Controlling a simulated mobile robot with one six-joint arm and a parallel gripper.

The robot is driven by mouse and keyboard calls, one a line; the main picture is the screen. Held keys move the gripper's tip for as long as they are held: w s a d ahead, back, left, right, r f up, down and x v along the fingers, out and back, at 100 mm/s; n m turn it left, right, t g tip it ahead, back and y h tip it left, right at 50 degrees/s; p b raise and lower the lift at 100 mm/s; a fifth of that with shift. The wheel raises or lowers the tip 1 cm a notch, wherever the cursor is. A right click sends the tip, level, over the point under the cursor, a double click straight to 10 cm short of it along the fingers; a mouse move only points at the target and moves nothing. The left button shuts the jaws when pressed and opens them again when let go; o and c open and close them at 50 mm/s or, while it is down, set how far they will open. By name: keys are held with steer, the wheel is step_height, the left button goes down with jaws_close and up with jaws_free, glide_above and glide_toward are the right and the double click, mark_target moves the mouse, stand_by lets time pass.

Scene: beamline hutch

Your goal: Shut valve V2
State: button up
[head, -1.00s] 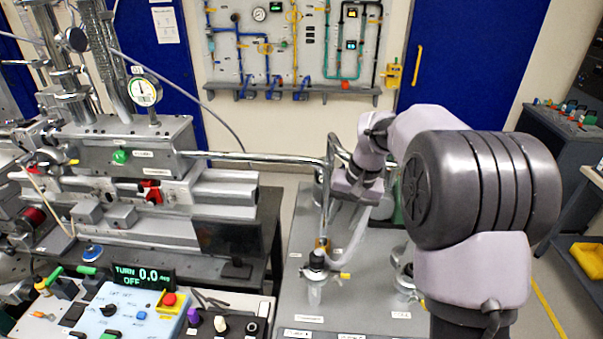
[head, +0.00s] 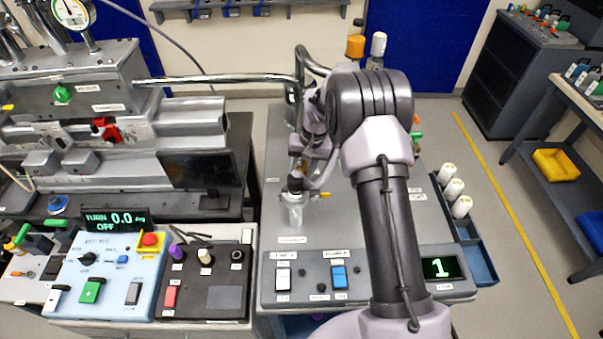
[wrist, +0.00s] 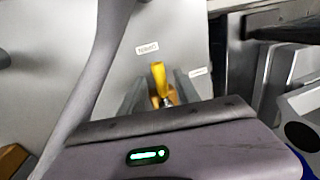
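In the wrist view a yellow valve lever (wrist: 158,75) on a brass-coloured body stands between the two fingers of my gripper (wrist: 158,92). The fingers are apart, one on each side of it; I cannot tell whether either touches it. Small white labels lie beside it, too blurred to read, so I cannot confirm that this is V2. In the head view my gripper (head: 305,158) is low over the grey bench by the bent metal pipe, mostly hidden by my arm. Another yellow lever (head: 325,195) sticks out beside a clear glass vessel (head: 295,215).
The bent metal pipe (head: 220,79) runs close to my arm on the left. A switch panel (head: 310,281) with a display reading 1 is at the bench front. White cylinders (head: 454,188) stand on the right. A blue control box (head: 110,270) is at the left.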

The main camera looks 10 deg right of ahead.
jaws_close()
stand_by(1.5)
